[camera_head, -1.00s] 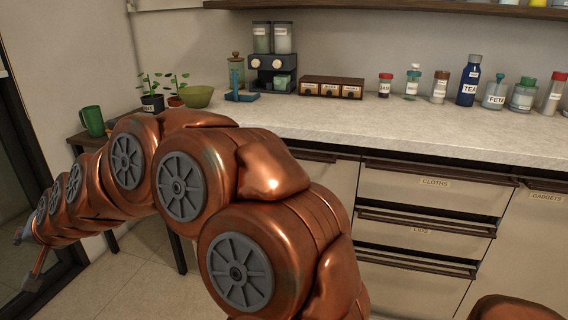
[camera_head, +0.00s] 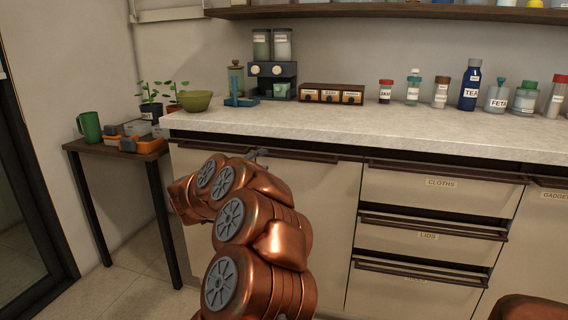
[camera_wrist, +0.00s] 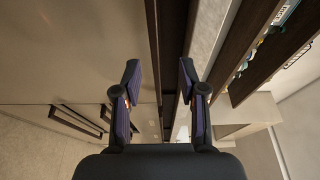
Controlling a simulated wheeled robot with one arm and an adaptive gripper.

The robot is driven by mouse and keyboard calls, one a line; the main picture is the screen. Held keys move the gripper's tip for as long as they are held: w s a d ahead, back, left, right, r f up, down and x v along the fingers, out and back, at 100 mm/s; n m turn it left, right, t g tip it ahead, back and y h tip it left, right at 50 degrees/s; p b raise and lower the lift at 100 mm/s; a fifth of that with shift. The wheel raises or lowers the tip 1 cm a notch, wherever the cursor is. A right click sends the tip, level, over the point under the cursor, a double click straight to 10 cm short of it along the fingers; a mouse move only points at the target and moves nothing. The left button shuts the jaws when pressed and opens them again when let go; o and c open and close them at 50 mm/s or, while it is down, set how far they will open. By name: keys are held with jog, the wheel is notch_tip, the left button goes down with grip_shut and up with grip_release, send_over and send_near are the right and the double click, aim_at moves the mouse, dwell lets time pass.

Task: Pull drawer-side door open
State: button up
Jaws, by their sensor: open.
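The drawer-side door (camera_head: 325,215) is the pale cabinet front directly left of the drawer stack. It looks shut. A long dark handle (camera_head: 310,155) runs along its top edge under the counter. My gripper (camera_head: 260,154) is at the handle's height, partly hidden behind my copper arm. In the wrist view my gripper (camera_wrist: 160,82) is open, with its two fingers apart. The dark handle strip (camera_wrist: 153,40) runs between the fingers' lines, nearer the left finger. I cannot tell whether the fingers touch it.
Drawers labelled CLOTHS (camera_head: 440,184) and LIDS (camera_head: 428,237) are right of the door. The stone counter (camera_head: 330,122) overhangs above. A small side table (camera_head: 100,148) with a green mug (camera_head: 89,126) and containers stands left. The floor (camera_head: 130,275) there is clear.

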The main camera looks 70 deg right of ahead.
aim_at(283, 157)
jog(key=shift+m+g, duration=0.5)
jog(key=shift+g, duration=0.2)
jog(key=s+d, duration=0.1)
jog(key=d, duration=0.1)
jog(key=s+d+b, duration=0.1)
jog(key=d, duration=0.1)
jog(key=s+d+f, duration=0.1)
jog(key=s+d, duration=0.1)
jog(key=shift+d, duration=0.1)
jog(key=shift+b+x, duration=0.4)
jog(key=shift+x, duration=0.6)
grip_shut()
